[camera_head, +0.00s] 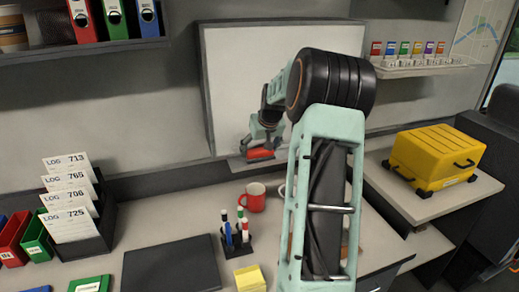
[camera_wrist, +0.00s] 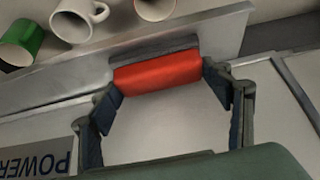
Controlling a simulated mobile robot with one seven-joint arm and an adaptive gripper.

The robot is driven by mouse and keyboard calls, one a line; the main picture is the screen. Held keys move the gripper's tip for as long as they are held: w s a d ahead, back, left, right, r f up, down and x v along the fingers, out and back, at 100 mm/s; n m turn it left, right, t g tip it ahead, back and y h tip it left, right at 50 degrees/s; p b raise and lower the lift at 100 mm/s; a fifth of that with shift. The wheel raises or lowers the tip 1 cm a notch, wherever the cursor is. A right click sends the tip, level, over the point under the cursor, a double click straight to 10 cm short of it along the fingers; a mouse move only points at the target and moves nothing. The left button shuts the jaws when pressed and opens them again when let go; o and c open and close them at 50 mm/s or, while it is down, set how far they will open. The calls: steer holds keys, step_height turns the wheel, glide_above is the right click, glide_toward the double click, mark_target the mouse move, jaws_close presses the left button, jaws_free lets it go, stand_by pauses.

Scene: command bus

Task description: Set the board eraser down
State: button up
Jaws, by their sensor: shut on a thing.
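The board eraser is a red block with a dark grey side. It shows in the head view (camera_head: 260,153) at the foot of the whiteboard (camera_head: 240,75) and in the wrist view (camera_wrist: 157,73) between my fingertips. My gripper (camera_head: 263,140) is shut on the eraser, with one finger at each end, as the wrist view also shows (camera_wrist: 162,78). The eraser is at the whiteboard's lower ledge (camera_head: 238,163). I cannot tell whether it touches the ledge or hangs just above it.
A red mug (camera_head: 252,197) and a pen holder (camera_head: 237,245) stand on the desk below. A yellow case (camera_head: 435,155) sits at the right.

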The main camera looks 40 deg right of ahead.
steer(key=shift+f, duration=0.1)
steer(key=o, duration=1)
steer(key=v, duration=1.2)
steer(key=shift+b, duration=0.35)
steer(key=shift+a, duration=0.1)
